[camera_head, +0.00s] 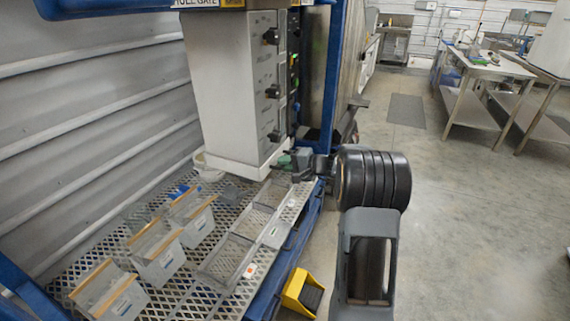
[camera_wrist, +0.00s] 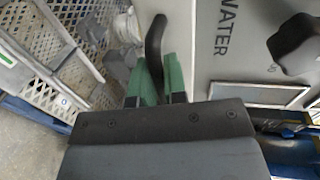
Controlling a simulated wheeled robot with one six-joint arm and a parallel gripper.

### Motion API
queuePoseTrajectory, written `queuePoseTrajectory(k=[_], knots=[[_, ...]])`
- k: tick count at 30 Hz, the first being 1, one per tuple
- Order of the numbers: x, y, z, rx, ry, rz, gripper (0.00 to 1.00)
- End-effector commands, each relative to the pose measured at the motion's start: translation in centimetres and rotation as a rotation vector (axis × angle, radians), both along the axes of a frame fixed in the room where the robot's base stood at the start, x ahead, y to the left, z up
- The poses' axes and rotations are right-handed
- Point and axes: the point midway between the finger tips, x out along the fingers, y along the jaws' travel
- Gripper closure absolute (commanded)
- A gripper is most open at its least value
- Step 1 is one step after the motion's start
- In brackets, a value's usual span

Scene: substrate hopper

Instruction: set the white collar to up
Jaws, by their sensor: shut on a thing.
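The white collar (camera_head: 238,164) is a pale band around the bottom of the tall grey hopper housing in the head view, just above the mesh deck. My gripper (camera_head: 290,160) is at the collar's right front corner. In the wrist view, the green fingertips of my gripper (camera_wrist: 160,80) are shut on a curved black handle (camera_wrist: 154,40), whose upper part sticks out beyond them. The fingers hide the handle's lower part, and I cannot tell how it joins the collar.
The mesh deck (camera_head: 190,292) below holds several grey trays, such as this one (camera_head: 158,252). Black knobs (camera_head: 271,92) line the housing's panel. A blue post (camera_head: 333,75) stands close behind my gripper. A yellow step (camera_head: 302,294) stands below. Open floor lies right.

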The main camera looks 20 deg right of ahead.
Motion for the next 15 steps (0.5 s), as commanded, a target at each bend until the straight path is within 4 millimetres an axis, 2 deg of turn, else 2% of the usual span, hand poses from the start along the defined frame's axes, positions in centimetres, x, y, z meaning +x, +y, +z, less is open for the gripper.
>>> queuePoseTrajectory(k=[5, 12, 15], knots=[[0.0, 0.0, 0.2, -0.001, -0.001, 0.000, 1.00], [0.0, 0.0, 3.7, -0.002, -0.006, 0.001, 1.00], [0.0, 0.0, 4.2, 0.001, -0.003, 0.000, 1.00]])
